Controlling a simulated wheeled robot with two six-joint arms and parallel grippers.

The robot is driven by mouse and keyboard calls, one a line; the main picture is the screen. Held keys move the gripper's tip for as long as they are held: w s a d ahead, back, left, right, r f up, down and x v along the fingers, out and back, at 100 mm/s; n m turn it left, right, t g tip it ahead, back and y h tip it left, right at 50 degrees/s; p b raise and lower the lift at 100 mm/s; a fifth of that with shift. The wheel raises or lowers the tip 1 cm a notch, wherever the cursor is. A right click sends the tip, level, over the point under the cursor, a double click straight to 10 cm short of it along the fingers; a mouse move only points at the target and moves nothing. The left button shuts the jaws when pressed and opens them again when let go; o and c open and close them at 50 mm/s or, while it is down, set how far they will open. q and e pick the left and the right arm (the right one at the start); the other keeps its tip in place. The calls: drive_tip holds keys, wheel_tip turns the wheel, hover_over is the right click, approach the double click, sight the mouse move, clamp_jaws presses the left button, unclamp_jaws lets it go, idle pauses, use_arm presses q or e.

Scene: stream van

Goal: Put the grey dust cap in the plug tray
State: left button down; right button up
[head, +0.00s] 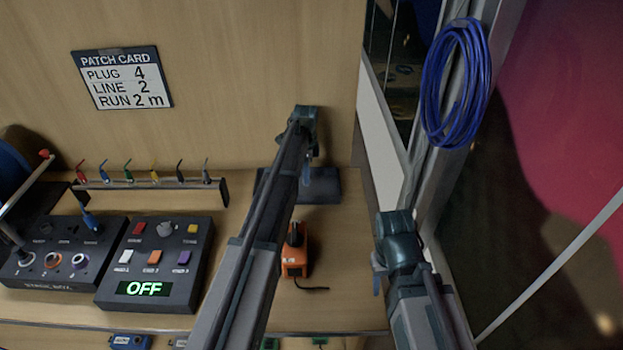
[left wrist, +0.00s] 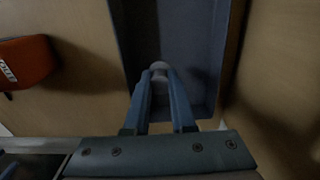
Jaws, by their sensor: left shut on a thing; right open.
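The grey dust cap (left wrist: 160,66) shows in the left wrist view between the fingertips of my left gripper (left wrist: 161,76), which is shut on it. The dark blue-grey plug tray (left wrist: 212,60) lies beneath, and the cap appears over its inside; I cannot tell how high. In the head view the tray (head: 327,186) is on the bench near the back wall, partly hidden by my left arm. My left gripper (head: 307,172) points down over it there, and the cap is not visible. My right gripper (head: 378,277) is open at the bench's right edge.
An orange device (head: 295,258) with a black cable sits in front of the tray, also in the left wrist view (left wrist: 28,62). A rack of coloured plugs (head: 140,184), the stage box (head: 30,275) and a button panel reading OFF (head: 170,235) stand left. A blue cable coil (head: 430,110) hangs right.

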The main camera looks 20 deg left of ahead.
use_arm(q)
drive_tip(key=w, duration=0.1)
drive_tip(key=w+d, duration=0.1)
drive_tip(key=shift+w+d+f, duration=0.15)
drive_tip(key=shift+w, duration=0.15)
use_arm(e)
drive_tip(key=shift+f, duration=0.15)
use_arm(q)
wheel_tip(320, 180, down, 3)
drive_tip(key=b, duration=0.3)
drive_tip(key=shift+s, duration=0.15)
use_arm(e)
wheel_tip(320, 180, down, 3)
drive_tip(key=shift+r, duration=0.1)
use_arm(q)
drive_tip(key=shift+f+b, duration=0.25)
drive_tip(key=shift+b, duration=0.15)
use_arm(e)
drive_tip(key=shift+f, duration=0.35)
use_arm(q)
drive_tip(key=shift+f, duration=0.15)
use_arm(e)
drive_tip(key=shift+f, duration=0.15)
use_arm(q)
drive_tip(key=c, duration=0.8)
unclamp_jaws()
drive_tip(key=shift+o, duration=0.2)
